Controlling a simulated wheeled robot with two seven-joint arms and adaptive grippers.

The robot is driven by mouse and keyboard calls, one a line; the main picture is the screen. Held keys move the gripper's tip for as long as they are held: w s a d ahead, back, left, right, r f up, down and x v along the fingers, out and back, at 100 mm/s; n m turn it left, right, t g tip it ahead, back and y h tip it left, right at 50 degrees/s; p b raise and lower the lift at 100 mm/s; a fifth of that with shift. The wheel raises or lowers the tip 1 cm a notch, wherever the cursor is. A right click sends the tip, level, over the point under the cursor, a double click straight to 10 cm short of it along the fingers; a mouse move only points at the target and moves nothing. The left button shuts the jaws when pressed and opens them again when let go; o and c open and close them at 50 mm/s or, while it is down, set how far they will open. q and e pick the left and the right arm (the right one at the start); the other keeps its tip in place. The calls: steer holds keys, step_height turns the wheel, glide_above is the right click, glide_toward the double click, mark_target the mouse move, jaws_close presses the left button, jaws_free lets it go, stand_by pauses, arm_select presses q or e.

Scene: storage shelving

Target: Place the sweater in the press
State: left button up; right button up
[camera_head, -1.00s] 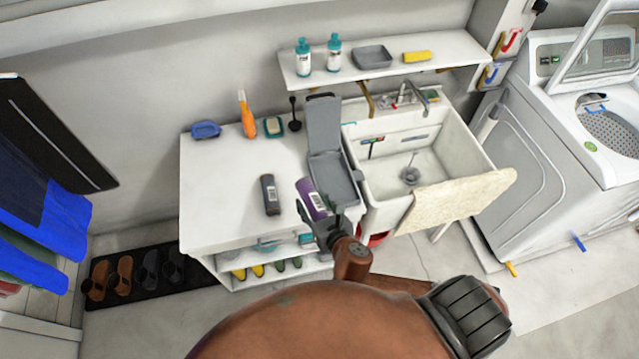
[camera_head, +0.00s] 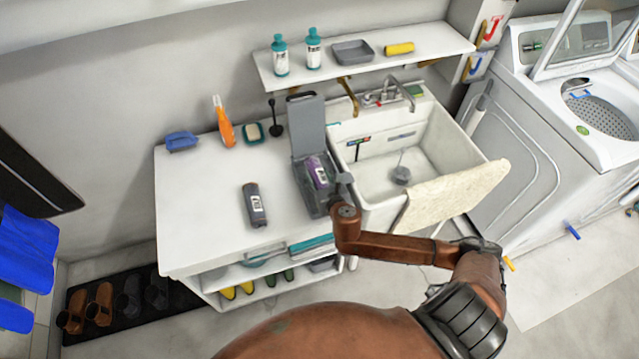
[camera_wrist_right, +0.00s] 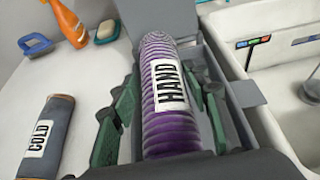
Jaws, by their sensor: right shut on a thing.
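The sweater appears as a purple ribbed roll with a white HAND label (camera_head: 319,172); it also shows large in the right wrist view (camera_wrist_right: 172,98). The press is a grey open case on the counter, with its tray (camera_head: 306,198) in front and its lid (camera_head: 307,122) raised at the back. My right gripper (camera_wrist_right: 165,92) has green fingers on both sides of the roll and is shut on it. The roll lies lengthwise within the tray's outline; I cannot tell whether it touches the tray floor. My left gripper is out of view.
A dark roll labelled COLD (camera_head: 254,204) lies on the white counter (camera_head: 205,210) left of the press. A spray bottle (camera_head: 223,122), brush (camera_head: 181,141) and soap dish (camera_head: 252,132) stand behind. The sink (camera_head: 440,150) is close on the right, a shelf (camera_head: 430,48) above.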

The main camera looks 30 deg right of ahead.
mark_target(321, 176)
steer(key=shift+w+d+f+b, duration=0.2)
steer(key=shift+w+d+f, duration=0.1)
steer(key=shift+d+f, duration=0.25)
steer(key=shift+w+d+f+b, duration=0.25)
steer(key=shift+d+f, duration=0.1)
steer(key=shift+f, duration=0.25)
step_height(321, 176, down, 4)
steer(key=shift+w+d+r+b, duration=0.1)
steer(key=shift+r+b, duration=0.1)
steer(key=shift+b, duration=0.55)
steer(key=shift+r, duration=0.15)
steer(key=o, duration=1.4)
steer(key=p+v, duration=0.3)
steer(key=v, duration=0.9)
